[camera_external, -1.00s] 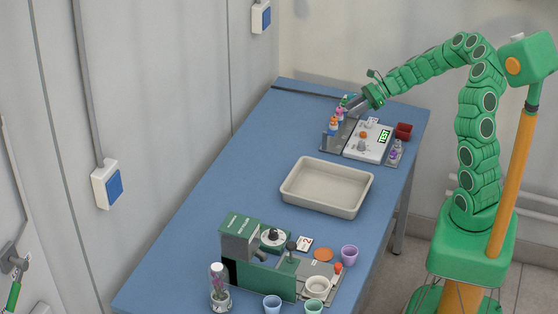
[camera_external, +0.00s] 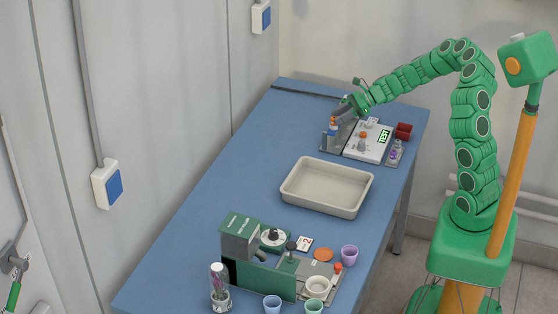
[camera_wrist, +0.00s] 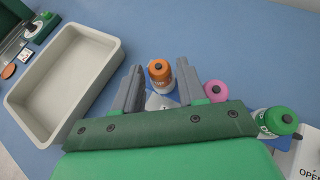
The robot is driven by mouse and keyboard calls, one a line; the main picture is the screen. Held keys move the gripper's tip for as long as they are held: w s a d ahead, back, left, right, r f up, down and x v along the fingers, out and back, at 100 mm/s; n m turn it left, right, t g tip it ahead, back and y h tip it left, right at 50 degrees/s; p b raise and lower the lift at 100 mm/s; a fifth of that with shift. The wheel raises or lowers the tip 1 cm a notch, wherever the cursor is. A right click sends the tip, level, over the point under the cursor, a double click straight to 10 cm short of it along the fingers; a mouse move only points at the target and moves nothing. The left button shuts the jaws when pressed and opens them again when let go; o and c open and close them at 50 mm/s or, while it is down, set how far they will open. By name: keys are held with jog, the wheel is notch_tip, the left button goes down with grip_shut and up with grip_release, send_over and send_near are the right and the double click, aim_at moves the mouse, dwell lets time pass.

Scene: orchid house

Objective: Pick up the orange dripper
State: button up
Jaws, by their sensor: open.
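The orange dripper (camera_wrist: 160,72) is a small white bottle with an orange cap. In the wrist view it stands between the two grey fingers of my gripper (camera_wrist: 158,88), which are apart, with space on both sides of it. In the external view the orange dripper (camera_external: 332,128) stands upright on the grey rack at the back of the table, and my gripper (camera_external: 342,114) is right above and beside it.
A beige tray (camera_external: 326,208) lies in front of the rack; its rim also shows at left in the wrist view (camera_wrist: 66,84). The blue table left of the rack is clear.

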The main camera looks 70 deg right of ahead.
jog(key=shift+w+a+f, duration=0.25)
jog(key=shift+w+a, duration=0.05)
jog(key=shift+w, duration=0.1)
grip_shut()
jog(key=shift+r, duration=0.55)
notch_tip(320, 180, up, 2)
jog(key=shift+s+r, duration=0.1)
jog(key=shift+r, duration=0.15)
jog(key=s+a+r, duration=0.5)
jog(key=s+r, duration=0.4)
jog(key=s, duration=0.3)
jog(key=shift+s+a+r, duration=0.15)
jog(key=shift+s+r, duration=0.05)
jog(key=shift+s, duration=0.2)
